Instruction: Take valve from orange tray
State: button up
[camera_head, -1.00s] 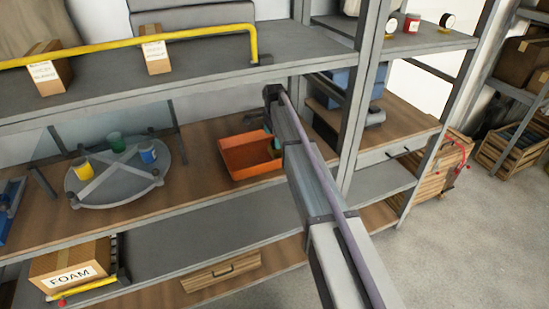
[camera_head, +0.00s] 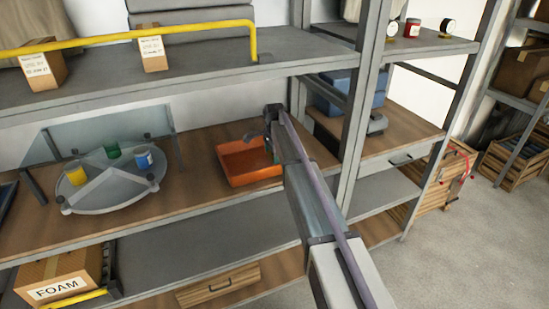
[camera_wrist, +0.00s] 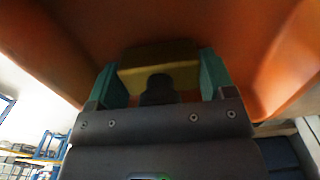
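The orange tray (camera_head: 234,175) sits on the wooden middle shelf, and its orange surfaces fill much of the wrist view (camera_wrist: 270,50). My arm reaches over the tray's right side in the head view, largely hiding my gripper. In the wrist view my gripper (camera_wrist: 165,78) has its two teal fingers on either side of a yellow, block-like part (camera_wrist: 160,70), apparently the valve. No clear gap shows between this part and the fingers, but I cannot tell whether they grip it. A dark round-topped piece stands in front of it. The valve cannot be made out in the head view.
Left of the tray is a round grey turntable (camera_head: 100,200) with yellow, green and blue cups. A grey upper shelf (camera_head: 210,78) with a yellow bar (camera_head: 120,43) hangs above. A grey upright post (camera_head: 352,130) stands right of the tray.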

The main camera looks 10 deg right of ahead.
jog(key=c, duration=0.6)
jog(key=shift+c, duration=0.2)
